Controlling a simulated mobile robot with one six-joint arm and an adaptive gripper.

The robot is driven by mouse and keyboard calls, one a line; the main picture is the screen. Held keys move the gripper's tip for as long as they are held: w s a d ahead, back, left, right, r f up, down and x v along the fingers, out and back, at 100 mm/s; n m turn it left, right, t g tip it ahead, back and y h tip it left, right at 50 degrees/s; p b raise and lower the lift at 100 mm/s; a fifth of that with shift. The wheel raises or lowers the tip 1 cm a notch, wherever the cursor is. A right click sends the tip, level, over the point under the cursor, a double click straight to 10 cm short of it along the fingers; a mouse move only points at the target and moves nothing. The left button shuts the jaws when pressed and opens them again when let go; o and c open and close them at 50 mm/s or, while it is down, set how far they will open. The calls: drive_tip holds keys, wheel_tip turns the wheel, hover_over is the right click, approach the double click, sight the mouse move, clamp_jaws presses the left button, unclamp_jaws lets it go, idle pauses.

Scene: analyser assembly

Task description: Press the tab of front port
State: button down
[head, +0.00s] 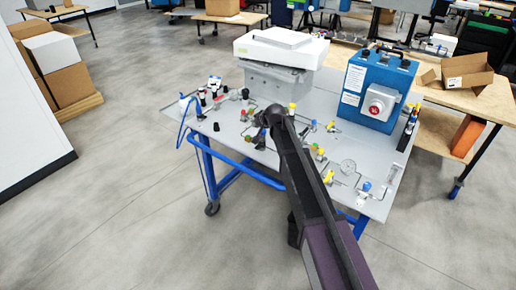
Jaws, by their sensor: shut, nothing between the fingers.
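My arm reaches in from the bottom of the head view to the grey table panel (368,150). My gripper (261,141) is small and dark at the arm's far end, over the panel's front left part. It looks shut, with nothing seen in it. Several small fittings with red, yellow, green and blue parts sit on the panel around it. I cannot tell which of them is the front port, and its tab is too small to make out or hidden by my arm. I cannot tell whether the gripper touches anything.
A white and grey analyser (281,48) stands at the panel's back. A blue case (378,88) with a red knob is at the back right. Dark-capped bottles (213,92) stand at the left.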

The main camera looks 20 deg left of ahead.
sight(257, 148)
drive_tip(key=shift+f+b, duration=4.2)
drive_tip(key=shift+f, duration=0.1)
drive_tip(key=shift+f+b, duration=1.1)
drive_tip(key=shift+r, duration=0.1)
idle(0.5)
drive_tip(key=shift+r+p, duration=1.05)
drive_tip(key=shift+p, duration=0.1)
drive_tip(key=shift+r+p, duration=2.5)
drive_tip(key=shift+r, duration=0.05)
